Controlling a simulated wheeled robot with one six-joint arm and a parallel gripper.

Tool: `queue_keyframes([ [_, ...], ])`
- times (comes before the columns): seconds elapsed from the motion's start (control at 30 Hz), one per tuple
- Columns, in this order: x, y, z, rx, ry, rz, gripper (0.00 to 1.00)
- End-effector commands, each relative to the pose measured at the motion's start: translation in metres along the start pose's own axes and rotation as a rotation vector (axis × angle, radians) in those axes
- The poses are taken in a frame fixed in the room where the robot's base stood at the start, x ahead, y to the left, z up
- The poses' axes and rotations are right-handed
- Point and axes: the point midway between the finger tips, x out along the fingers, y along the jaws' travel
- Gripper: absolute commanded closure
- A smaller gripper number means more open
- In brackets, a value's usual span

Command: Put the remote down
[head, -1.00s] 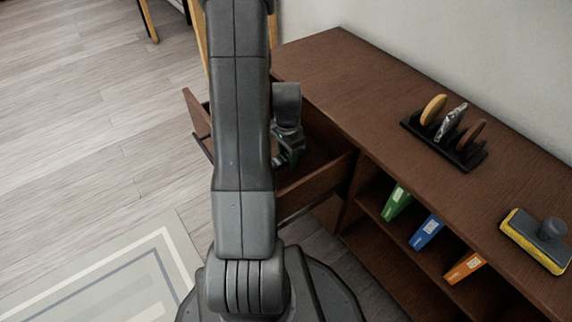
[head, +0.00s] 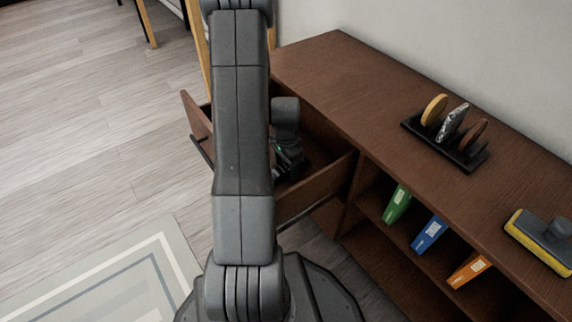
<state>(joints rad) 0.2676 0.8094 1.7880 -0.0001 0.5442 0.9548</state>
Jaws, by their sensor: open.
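My gripper (head: 287,168) reaches down inside the open drawer (head: 320,186) of the brown cabinet. Its jaws are open, low between the drawer walls, and partly hidden by my arm and the drawer front. I cannot make out the remote; the drawer's floor around the gripper is dark and mostly covered by my arm.
The cabinet top (head: 345,80) is bare at its far end. It bears a black rack (head: 470,160) with several upright discs and a yellow-edged brush (head: 540,240). Green, blue and orange binders (head: 429,234) stand on the shelf below. A rug (head: 110,285) lies at left.

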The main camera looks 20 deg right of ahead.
Motion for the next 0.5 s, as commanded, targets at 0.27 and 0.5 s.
queue_keyframes([
  [0.27, -0.018, -0.001, -0.001, 0.000, 0.002, -0.003, 0.35],
  [0.5, -0.071, -0.001, 0.000, 0.000, 0.002, -0.003, 0.35],
])
